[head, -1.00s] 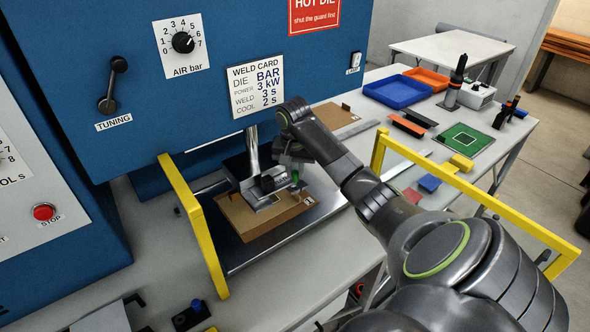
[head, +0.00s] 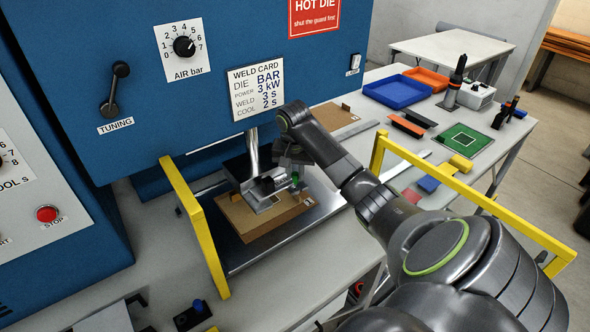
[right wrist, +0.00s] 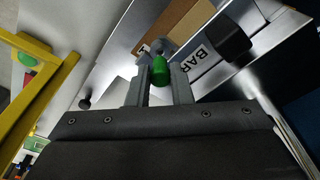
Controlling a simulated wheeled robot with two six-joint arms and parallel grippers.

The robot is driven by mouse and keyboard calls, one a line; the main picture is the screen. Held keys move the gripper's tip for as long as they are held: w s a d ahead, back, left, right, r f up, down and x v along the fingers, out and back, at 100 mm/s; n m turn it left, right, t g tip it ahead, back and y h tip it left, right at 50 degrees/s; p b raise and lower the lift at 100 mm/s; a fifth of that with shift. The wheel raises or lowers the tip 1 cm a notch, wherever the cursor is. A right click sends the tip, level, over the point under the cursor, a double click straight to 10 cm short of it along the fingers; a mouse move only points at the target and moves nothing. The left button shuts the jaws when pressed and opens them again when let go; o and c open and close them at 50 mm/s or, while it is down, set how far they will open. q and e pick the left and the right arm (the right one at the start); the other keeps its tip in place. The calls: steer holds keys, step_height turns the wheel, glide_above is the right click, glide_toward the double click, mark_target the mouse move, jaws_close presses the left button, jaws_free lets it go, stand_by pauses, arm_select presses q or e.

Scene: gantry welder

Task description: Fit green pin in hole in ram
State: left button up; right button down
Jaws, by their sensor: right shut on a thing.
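My right gripper (right wrist: 160,88) is shut on the green pin (right wrist: 160,71), which stands out between its fingertips in the right wrist view. In the head view the green pin (head: 296,178) shows as a small green spot beside the metal die block (head: 262,201) under the machine. The die carries a BAR label (right wrist: 198,55) and a dark knob or handle (right wrist: 232,39). The ram (head: 252,150) is the bright metal column above the die. The hole in the ram is not clearly visible, and I cannot tell whether the pin touches it. My left gripper is not in view.
A brown card blank (head: 248,222) lies below the die on the metal bed. Yellow guard rails stand at left (head: 196,228) and right (head: 470,202). The blue machine front (head: 210,85) rises close behind. Blue (head: 397,92) and orange (head: 428,78) trays stand farther back right.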

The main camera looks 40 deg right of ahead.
steer(key=shift+f, duration=0.25)
steer(key=shift+f+b, duration=0.3)
steer(key=shift+f, duration=0.7)
steer(key=c, duration=1.2)
jaws_free()
steer(key=shift+r, duration=0.1)
steer(key=shift+r, duration=0.1)
